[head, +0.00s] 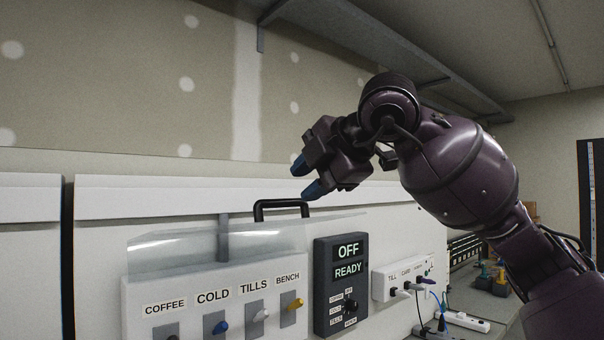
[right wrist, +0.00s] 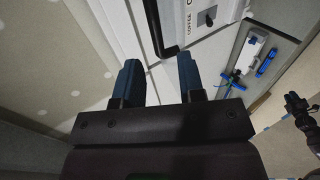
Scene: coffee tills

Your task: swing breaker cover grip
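The black cover grip (head: 281,204) is a U-shaped handle at the top of the clear breaker cover (head: 170,243), which sits above the row of breaker levers in the head view. My right gripper (head: 307,178) is open, its blue fingertips just above and right of the grip. In the right wrist view the grip (right wrist: 157,30) lies beyond the tips of my open right gripper (right wrist: 159,78), lined up with the gap. I see nothing between the fingers. A small dark gripper at that view's right edge looks like my left gripper (right wrist: 296,104); its fingers are unclear.
The breaker box (head: 140,312) has levers labelled coffee, cold, tills and bench. Right of it are a dark panel (head: 341,285) reading OFF and READY and a white socket box (head: 390,282) with plugged cables. A grey shelf (head: 400,60) overhangs above.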

